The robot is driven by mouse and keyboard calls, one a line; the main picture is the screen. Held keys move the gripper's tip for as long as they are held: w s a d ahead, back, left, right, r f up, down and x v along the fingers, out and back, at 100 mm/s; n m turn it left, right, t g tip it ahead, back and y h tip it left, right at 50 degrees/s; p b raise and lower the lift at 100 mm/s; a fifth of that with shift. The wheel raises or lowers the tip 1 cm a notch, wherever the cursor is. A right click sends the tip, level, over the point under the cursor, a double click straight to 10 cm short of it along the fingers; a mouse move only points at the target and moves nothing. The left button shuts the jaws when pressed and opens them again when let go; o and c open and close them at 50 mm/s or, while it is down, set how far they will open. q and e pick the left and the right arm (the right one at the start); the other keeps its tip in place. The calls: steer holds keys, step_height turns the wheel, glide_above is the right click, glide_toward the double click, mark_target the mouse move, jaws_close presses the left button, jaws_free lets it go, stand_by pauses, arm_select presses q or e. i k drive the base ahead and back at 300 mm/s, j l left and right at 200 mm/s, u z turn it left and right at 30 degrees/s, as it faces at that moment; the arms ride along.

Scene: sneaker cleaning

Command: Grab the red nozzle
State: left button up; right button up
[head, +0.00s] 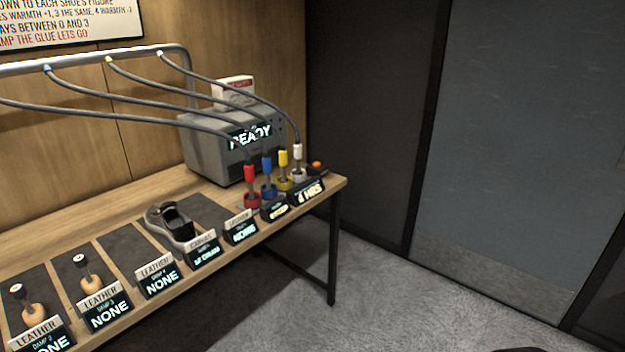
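The red nozzle (249,173) stands upright in a red round holder (252,200) near the right end of the bench, with a grey hose running to its top. A blue nozzle (266,162), a yellow nozzle (283,158) and a white nozzle (297,151) stand beside it in a row to the right, each on a hose. Neither of my grippers shows in the head view.
The wooden bench (110,228) holds a grey shoe (171,224), wooden-based posts (34,308) and label displays (161,280) along its front edge. A grey machine reading READY (205,150) stands behind the nozzles. Hoses hang from a metal rail (120,54).

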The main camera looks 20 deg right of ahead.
mark_target(249, 167)
steer(key=z, duration=0.15)
steer(key=u, duration=0.4)
steer(key=i+l+u, duration=0.4)
steer(key=l, duration=0.3)
steer(key=i+l+u, duration=0.4)
steer(key=l, duration=0.4)
steer(key=i+l, duration=0.25)
steer(key=l, duration=0.15)
steer(key=i+l, duration=0.2)
steer(key=l, duration=0.2)
steer(key=i+l, duration=0.25)
steer(key=l, duration=0.15)
steer(key=i+l, duration=0.35)
steer(key=i+u, duration=0.05)
